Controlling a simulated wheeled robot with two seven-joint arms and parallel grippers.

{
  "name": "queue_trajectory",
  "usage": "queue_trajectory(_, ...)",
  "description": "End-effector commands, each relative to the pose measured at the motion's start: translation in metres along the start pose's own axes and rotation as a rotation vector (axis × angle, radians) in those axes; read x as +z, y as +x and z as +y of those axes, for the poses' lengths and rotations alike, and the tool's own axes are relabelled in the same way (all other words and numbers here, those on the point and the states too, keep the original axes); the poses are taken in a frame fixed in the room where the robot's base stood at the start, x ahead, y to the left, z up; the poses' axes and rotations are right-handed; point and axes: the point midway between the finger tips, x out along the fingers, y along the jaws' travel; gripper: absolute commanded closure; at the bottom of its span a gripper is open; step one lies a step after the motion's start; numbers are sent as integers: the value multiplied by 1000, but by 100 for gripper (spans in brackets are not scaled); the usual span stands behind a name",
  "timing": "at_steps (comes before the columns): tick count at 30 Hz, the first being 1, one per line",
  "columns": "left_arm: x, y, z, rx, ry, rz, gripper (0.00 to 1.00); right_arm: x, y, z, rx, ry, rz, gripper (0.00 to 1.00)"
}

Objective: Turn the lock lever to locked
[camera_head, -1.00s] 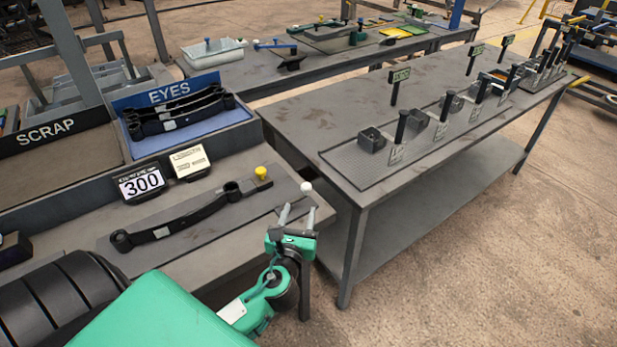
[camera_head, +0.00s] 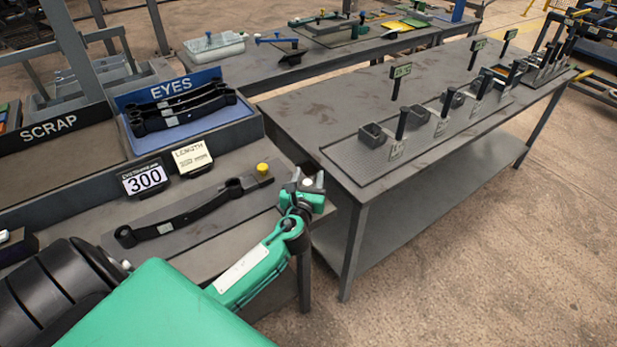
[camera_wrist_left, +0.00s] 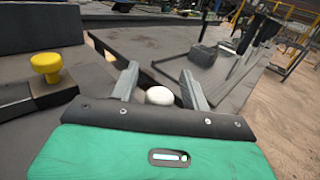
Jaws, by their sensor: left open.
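A white round knob (camera_head: 307,184), which looks like the lock lever's end, sits at the right end of the dark gauge plate on the near bench. It also shows in the left wrist view (camera_wrist_left: 160,96). My left gripper (camera_head: 309,178) is open, with its two grey fingers on either side of the knob. In the left wrist view the knob lies between the finger bases, and I cannot tell whether they touch it. The lever's arm is hidden under the gripper. A black leaf spring (camera_head: 190,213) lies on the plate beside a yellow knob (camera_head: 263,168). My right gripper is out of view.
A display reading 300 (camera_head: 145,179) and a LENGTH card (camera_head: 191,157) stand behind the spring. A blue EYES tray (camera_head: 236,120) holds several springs. A second bench (camera_head: 300,115) with posts and dark blocks stands to the right, across a narrow gap.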

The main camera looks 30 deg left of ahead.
Motion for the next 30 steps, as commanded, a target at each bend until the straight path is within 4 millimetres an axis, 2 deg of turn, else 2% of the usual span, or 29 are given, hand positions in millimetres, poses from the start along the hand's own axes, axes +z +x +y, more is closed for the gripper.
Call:
queue_trajectory(2,0,0,0,0,0,0,53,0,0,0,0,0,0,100)
queue_trajectory(9,0,0,0,0,0,0,100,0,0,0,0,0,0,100)
queue_trajectory(20,0,1,2,34,-2,1,100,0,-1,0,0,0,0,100)
queue_trajectory(30,1,9,16,247,-3,1,100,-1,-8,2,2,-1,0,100)
